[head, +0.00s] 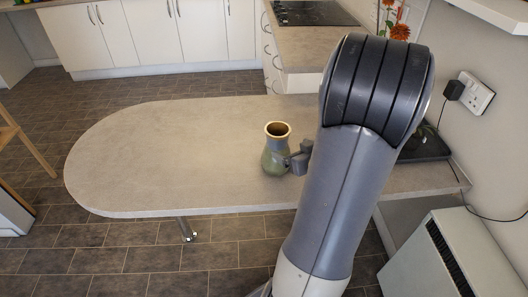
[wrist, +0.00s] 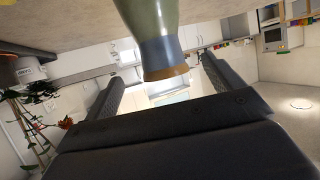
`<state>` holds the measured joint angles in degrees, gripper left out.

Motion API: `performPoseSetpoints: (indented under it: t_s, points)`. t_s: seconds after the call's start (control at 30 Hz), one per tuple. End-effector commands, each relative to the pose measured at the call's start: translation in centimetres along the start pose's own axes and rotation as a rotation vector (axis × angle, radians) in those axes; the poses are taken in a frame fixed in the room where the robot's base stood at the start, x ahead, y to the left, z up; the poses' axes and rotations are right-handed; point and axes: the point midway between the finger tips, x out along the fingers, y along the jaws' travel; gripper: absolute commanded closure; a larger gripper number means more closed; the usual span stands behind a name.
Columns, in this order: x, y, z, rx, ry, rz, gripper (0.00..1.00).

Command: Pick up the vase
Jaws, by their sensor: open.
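The vase (head: 273,152) stands upright on the beige table. It has a green body, a blue-grey neck and a brown rim. The gripper is open and holds nothing. I cannot tell whether a finger touches the vase.
The rounded table (head: 150,150) is clear left of the vase. A dark flat object (head: 425,145) lies at its right end, partly behind my arm. Orange flowers (head: 400,32) stand behind my arm. A white heater (head: 440,265) is at lower right.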

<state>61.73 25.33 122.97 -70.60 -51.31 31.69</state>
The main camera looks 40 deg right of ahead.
Motion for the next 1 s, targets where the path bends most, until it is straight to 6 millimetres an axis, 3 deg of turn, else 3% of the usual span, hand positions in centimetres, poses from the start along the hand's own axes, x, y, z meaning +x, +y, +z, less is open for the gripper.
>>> performPoseSetpoints:
  t_s: [0.13, 0.4, 0.63, 1.0]
  points:
    - [0.3, 0.6, -0.2, 0.025, 0.016, 0.012, 0.12]
    - [4.4, 0.6, -0.1, 0.023, 0.015, 0.009, 0.12]
    - [6.1, 0.5, 0.0, 0.023, 0.013, 0.010, 0.12]
    - [10.4, 0.3, 0.2, 0.022, 0.014, 0.012, 0.12]
